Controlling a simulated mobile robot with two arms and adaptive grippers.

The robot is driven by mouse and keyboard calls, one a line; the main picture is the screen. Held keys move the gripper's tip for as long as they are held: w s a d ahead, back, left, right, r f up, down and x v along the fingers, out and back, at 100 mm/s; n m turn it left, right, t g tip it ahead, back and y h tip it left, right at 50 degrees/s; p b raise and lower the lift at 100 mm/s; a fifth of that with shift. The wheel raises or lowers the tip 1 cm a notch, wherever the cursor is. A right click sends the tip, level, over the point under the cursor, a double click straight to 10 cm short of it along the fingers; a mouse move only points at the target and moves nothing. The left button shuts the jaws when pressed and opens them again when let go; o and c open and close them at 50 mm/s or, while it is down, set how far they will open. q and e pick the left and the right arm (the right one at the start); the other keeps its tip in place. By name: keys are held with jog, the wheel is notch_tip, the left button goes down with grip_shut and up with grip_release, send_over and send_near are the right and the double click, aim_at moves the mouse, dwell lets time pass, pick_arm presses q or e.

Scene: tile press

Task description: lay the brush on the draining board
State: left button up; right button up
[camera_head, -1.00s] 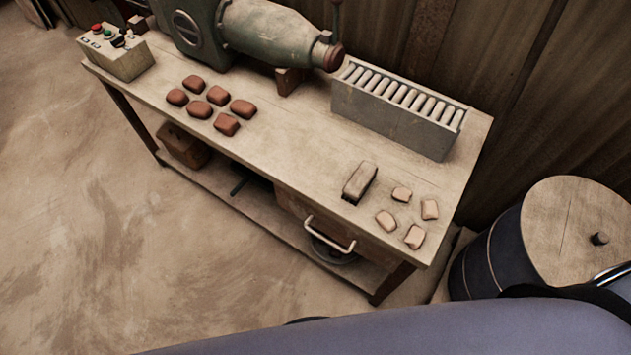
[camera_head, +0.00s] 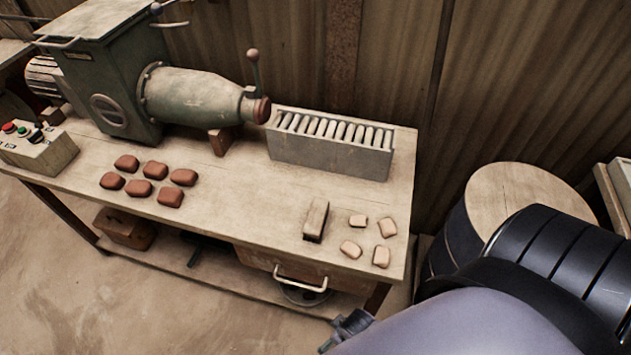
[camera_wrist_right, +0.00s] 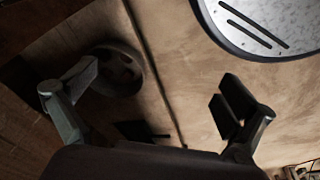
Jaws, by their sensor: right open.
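A tan block with a dark lower side (camera_head: 315,221), which looks like the brush, lies on the right part of the wooden workbench (camera_head: 235,200), beside several small pale pieces (camera_head: 358,221). I cannot make out a clear draining board; a grey box topped with a row of pale rollers (camera_head: 330,155) stands at the back of the bench. My right gripper (camera_wrist_right: 155,88) is open with nothing between its fingers. In the head view only a small dark part of it (camera_head: 346,330) shows below the bench's front edge. My left gripper is out of view.
Several reddish-brown blocks (camera_head: 141,188) lie at the bench's left. Behind them stands a green press (camera_head: 185,95), with a control box (camera_head: 38,150) at the far left. A drawer handle (camera_head: 300,284) sticks out in front. A wooden-lidded drum (camera_head: 515,195) stands at the right.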

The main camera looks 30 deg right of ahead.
jog(key=w+r, duration=0.5)
jog(key=r, duration=0.8)
notch_tip(320, 180, up, 29)
jog(key=n+t+y+p, duration=0.1)
jog(key=n+t+y, duration=0.15)
jog(key=n, duration=0.35)
send_over(317, 216)
jog(key=s+d, duration=0.4)
jog(key=s, duration=0.1)
jog(key=shift+g, duration=0.55)
jog(key=x, duration=1.2)
jog(key=shift+w+p, duration=0.3)
jog(key=shift+p, duration=0.05)
jog(key=shift+s+p+x, duration=0.2)
jog(key=shift+p+x, duration=0.2)
jog(key=shift+x, duration=2.4)
